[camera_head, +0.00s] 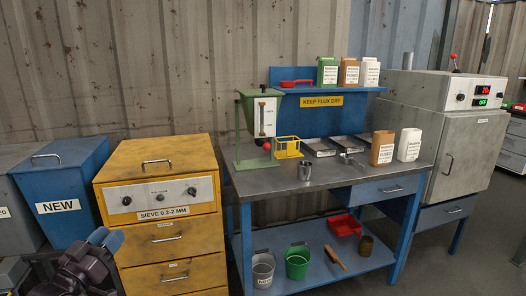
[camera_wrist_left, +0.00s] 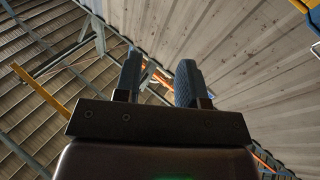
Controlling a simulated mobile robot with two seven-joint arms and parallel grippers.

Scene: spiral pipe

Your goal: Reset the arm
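My left gripper (camera_head: 106,240) is at the lower left of the head view, in front of the blue bin and the yellow cabinet, and touches neither as far as I can tell. In the left wrist view its two blue-grey fingers (camera_wrist_left: 158,75) stand apart with nothing between them. That view looks up at the corrugated wall and the roof beams. My right gripper and right arm are in no view.
A yellow sieve cabinet (camera_head: 160,231) stands right of my left gripper, a blue bin marked NEW (camera_head: 62,187) behind it. A workbench (camera_head: 275,186) holds a green dispenser (camera_head: 258,120), trays and cartons. A grey oven (camera_head: 443,130) stands far right. Floor shows at the lower right.

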